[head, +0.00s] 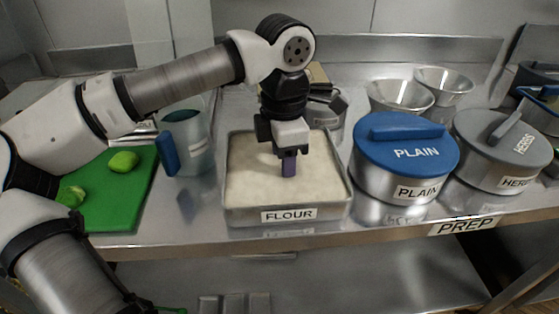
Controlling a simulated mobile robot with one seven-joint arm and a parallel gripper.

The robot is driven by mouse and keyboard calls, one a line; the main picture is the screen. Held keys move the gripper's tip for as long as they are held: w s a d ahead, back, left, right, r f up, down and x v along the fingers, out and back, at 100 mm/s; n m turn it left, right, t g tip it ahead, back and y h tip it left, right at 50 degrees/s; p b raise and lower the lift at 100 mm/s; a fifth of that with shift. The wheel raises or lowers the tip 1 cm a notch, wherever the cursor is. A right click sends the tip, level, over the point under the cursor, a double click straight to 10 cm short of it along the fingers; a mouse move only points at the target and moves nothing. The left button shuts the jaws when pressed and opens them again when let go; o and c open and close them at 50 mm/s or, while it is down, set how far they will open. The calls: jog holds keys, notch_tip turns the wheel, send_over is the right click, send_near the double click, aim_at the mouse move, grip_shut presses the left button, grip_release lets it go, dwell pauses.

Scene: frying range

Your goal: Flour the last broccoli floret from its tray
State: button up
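The steel tray labelled FLOUR (287,214) stands at the middle of the counter, filled with pale flour (250,178). My gripper (289,165) points straight down over the flour, near the tray's middle. Its purplish tip looks like one narrow block, so I cannot tell whether the fingers are open or shut. I see no floret in or under it. I cannot make out a broccoli floret or its tray anywhere; my arm hides part of the left and back of the counter.
A green board (125,198) with green pieces (123,161) lies left. A clear jug (190,150) with a blue handle stands beside the flour tray. To the right are the blue-lidded PLAIN pot (400,185), the HERBS pot (490,170) and steel bowls (400,95).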

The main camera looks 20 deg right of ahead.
jog(key=shift+r, duration=0.1)
jog(key=shift+r+p, duration=2.85)
jog(key=shift+r, duration=1.05)
jog(key=shift+r, duration=0.1)
notch_tip(320, 180, up, 3)
jog(key=shift+f+p, duration=0.1)
jog(key=shift+p, duration=0.9)
